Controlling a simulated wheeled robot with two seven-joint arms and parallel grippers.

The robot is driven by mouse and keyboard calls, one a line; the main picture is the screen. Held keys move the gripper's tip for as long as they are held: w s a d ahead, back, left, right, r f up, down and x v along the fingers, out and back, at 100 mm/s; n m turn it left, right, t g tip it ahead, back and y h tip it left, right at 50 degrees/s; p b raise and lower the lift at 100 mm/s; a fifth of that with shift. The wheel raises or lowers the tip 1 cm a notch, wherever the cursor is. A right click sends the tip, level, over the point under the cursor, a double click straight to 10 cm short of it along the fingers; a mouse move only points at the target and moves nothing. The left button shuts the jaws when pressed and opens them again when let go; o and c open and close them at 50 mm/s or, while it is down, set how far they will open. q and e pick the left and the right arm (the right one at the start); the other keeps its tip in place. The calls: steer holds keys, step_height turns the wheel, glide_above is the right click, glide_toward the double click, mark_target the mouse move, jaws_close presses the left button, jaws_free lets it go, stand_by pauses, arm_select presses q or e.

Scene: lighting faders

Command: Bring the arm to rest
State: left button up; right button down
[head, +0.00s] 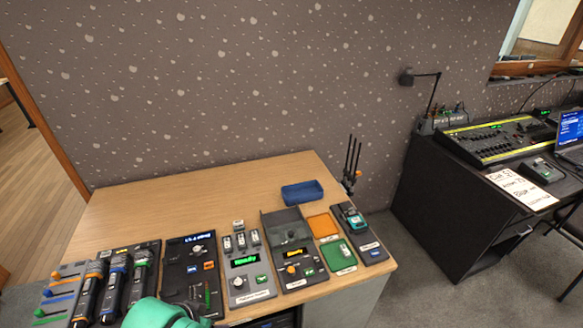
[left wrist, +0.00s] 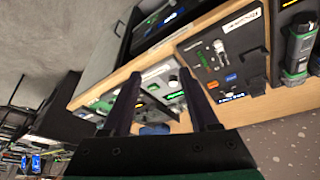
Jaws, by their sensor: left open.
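My left gripper (left wrist: 160,75) shows in the left wrist view with its two dark fingers apart and nothing seen between them. It hangs over the front side of the wooden table (head: 140,215), clear of the devices as far as I can tell. In the head view only a teal part of my arm shows at the bottom edge, and the fingers are not visible there. A panel with coloured faders (head: 62,290) lies at the table's front left. My right gripper is in neither view.
Handheld units (head: 115,280), a black panel (head: 178,282), a grey panel (head: 238,288) and a dark panel (head: 300,262) line the table's front. The table's back left is bare. A black desk holds a lighting console (head: 490,140).

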arm_select(q)
steer(key=s+a+f+y, duration=0.1)
steer(key=s+a+f, duration=0.2)
steer(key=a, duration=0.3)
steer(key=s+f+g+b, duration=0.2)
steer(key=s+f, duration=0.1)
steer(key=f, duration=2.2)
steer(key=s+a+f+g, duration=0.1)
steer(key=s+a+f, duration=0.1)
steer(key=s+f, duration=1.1)
steer(key=s, duration=0.3)
steer(key=shift+f+b, duration=0.3)
steer(key=shift+b, duration=0.05)
